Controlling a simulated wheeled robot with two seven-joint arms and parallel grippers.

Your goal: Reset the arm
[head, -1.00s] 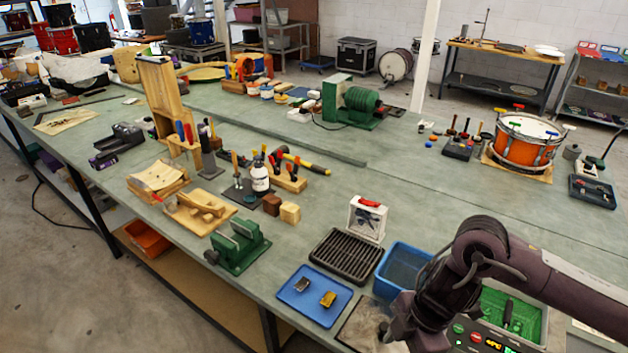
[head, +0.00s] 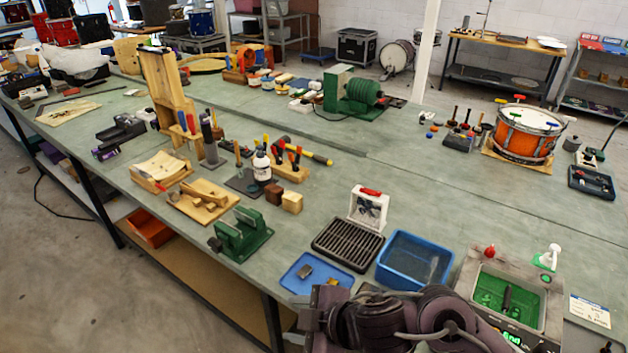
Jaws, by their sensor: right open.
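My right arm (head: 400,318) is folded low at the bottom centre of the head view, in front of the bench. My right gripper (head: 320,312) is at the arm's left end, close to the front edge of the blue tray (head: 291,283). It is open, and I see nothing held in it. The arm hides part of the tray's front and the bench edge. My left gripper is out of view.
A grey metal piece (head: 305,271) lies on the blue tray. A black ribbed rack (head: 348,245), a blue bin (head: 412,259) and a green-lined basin (head: 505,300) stand nearby. A green vise (head: 241,236) is at left.

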